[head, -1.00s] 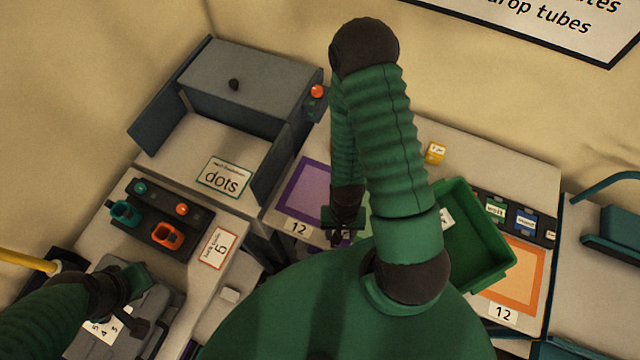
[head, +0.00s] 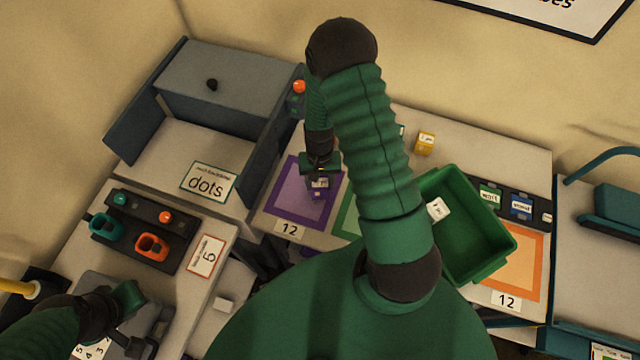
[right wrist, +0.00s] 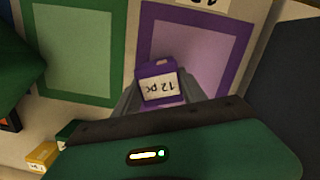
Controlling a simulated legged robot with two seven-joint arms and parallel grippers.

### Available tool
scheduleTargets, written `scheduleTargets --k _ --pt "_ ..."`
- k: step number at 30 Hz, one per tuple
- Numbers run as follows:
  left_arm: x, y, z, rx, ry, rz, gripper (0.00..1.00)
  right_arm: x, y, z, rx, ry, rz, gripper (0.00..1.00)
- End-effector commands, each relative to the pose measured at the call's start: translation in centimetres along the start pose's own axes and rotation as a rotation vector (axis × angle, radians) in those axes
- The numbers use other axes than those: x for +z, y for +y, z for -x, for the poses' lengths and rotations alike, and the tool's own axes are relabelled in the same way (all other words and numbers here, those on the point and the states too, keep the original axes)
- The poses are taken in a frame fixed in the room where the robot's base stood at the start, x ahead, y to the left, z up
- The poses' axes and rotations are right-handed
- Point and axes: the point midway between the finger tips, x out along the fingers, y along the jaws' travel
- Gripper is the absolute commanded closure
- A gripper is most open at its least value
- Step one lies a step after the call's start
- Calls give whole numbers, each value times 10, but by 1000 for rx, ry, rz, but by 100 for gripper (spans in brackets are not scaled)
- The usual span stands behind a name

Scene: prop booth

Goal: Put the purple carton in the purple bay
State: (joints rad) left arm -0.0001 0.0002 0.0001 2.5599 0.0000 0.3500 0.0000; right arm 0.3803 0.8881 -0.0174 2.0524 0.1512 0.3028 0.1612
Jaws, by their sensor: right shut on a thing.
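The purple carton (head: 317,193) is in my right gripper (head: 319,180), which is shut on it. In the right wrist view the carton (right wrist: 160,72) sits between the fingers and its white label reads "12 pc". The carton is over the purple bay (head: 285,208), a purple-bordered square labelled 12. The bay's border and pale purple middle also show in the right wrist view (right wrist: 215,45). I cannot tell whether the carton touches the bay. My left gripper (head: 134,318) is at the lower left over a grey case; its fingers are not clear.
A green bay (head: 346,217) lies right of the purple one, partly behind my arm. A green crate (head: 475,235) holding a white carton stands further right, beside an orange bay (head: 524,262). A grey booth (head: 250,190) walls the left side. A yellow carton (head: 425,143) stands behind.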

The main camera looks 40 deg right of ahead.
Motion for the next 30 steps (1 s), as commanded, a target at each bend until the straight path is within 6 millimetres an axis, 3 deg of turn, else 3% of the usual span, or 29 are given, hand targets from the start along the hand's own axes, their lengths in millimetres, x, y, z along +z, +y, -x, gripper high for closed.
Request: scheduleTargets --k 4,12,13,17,26,30 --pt "-2 0 7 0 0 0 74 -1 0 -22 0 -5 1 96" --pt "-1 0 5 0 0 0 74 -2 0 -26 -1 -1 1 96" --pt "-1 0 5 0 0 0 74 -2 0 -25 -1 -1 1 47" --pt "-1 0 5 0 0 0 74 -2 0 -25 -1 -1 1 30" --pt "-2 0 6 0 0 0 74 -2 0 -24 -1 -1 1 29" --pt "-1 0 3 0 0 0 74 -3 0 -10 -2 3 1 29"
